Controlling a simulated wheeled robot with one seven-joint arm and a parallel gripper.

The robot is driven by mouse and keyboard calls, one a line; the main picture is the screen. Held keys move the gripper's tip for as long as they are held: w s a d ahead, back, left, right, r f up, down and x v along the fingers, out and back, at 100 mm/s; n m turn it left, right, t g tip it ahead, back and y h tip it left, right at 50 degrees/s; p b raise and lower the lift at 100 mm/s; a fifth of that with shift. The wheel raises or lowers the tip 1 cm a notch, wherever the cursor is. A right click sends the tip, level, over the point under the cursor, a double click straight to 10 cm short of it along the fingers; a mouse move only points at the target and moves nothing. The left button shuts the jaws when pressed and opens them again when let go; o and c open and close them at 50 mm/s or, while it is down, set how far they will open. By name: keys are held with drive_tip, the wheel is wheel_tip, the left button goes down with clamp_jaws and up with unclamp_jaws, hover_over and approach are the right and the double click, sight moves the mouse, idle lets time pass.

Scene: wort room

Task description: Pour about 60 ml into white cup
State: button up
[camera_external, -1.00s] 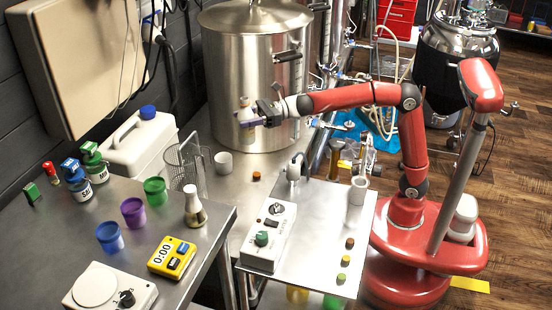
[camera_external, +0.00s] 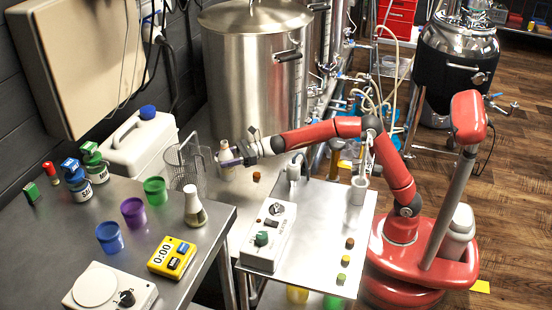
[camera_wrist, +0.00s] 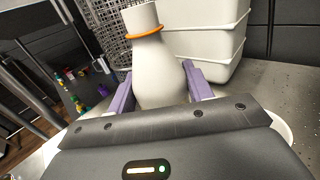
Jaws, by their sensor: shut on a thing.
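My gripper (camera_external: 233,159) is shut on a pale flask (camera_external: 225,147) with an orange ring round its neck. In the wrist view the flask (camera_wrist: 160,70) stands between the purple fingers of my gripper (camera_wrist: 158,80), near upright with a slight tilt. The white cup is largely or wholly hidden in the external view, behind the flask and gripper. In the wrist view a white curved rim (camera_wrist: 283,128), probably the cup's, shows beside the gripper body at right. The level inside the flask cannot be seen.
A wire basket (camera_external: 187,170) and a white jug (camera_external: 140,143) stand left of the gripper. The large steel pot (camera_external: 255,75) is behind it. A heater box (camera_external: 270,237) and a tall white cylinder (camera_external: 356,195) are on the front shelf. Another flask (camera_external: 195,208) stands on the left table.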

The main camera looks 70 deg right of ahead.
drive_tip(key=f, duration=0.1)
drive_tip(key=w+f, duration=0.1)
drive_tip(key=f, duration=0.1)
drive_tip(key=f+b, duration=0.1)
drive_tip(key=shift+w+d+f, duration=0.15)
drive_tip(key=shift+w+d, duration=0.05)
drive_tip(key=shift+w, duration=0.05)
drive_tip(key=shift+d+m+p, duration=0.15)
drive_tip(key=shift+m+p, duration=0.15)
drive_tip(key=shift+m, duration=0.1)
